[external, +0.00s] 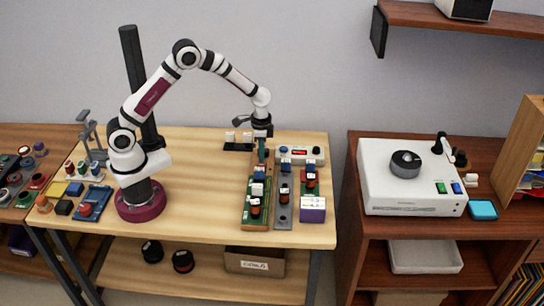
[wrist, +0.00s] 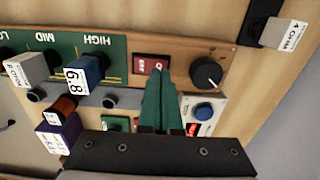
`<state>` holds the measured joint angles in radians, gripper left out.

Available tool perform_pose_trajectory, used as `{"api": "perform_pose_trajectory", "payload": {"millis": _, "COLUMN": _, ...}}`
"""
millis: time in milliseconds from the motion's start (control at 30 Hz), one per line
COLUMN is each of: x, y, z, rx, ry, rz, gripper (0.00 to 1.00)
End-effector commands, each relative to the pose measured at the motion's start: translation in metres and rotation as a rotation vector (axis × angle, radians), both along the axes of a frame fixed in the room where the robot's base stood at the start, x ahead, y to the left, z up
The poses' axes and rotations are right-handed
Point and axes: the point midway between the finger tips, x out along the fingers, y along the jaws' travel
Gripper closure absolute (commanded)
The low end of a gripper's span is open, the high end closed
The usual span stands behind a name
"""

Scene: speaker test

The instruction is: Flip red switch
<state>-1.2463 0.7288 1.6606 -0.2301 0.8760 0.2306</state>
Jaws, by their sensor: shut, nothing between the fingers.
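The red switch (wrist: 142,64) is a small red rectangle with white lettering on the wooden-edged board, seen in the wrist view. My gripper (wrist: 158,70) is shut and empty, its green fingers closed together. The fingertips reach the right part of the switch and cover some of it; I cannot tell whether they touch it. In the external view my gripper (external: 262,160) points down over the far end of the wooden-edged board (external: 249,222), and I cannot make out the switch there.
A black knob (wrist: 206,74) sits right of the switch. A blue button (wrist: 203,110) is close by on a white box. Blocks labelled 6.8 (wrist: 86,72) and 4 OHM (wrist: 283,34) stand nearby. In the external view a white machine (external: 385,190) stands on the right cabinet.

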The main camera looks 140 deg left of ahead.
Motion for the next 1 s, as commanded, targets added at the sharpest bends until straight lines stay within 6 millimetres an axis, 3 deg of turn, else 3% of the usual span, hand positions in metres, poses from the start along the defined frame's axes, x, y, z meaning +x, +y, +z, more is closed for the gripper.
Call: {"api": "perform_pose_trajectory", "payload": {"millis": 1000, "x": 0.000, "y": 0.000, "z": -0.015, "rx": 0.000, "ry": 0.000, "rz": 0.000, "gripper": 1.00}}
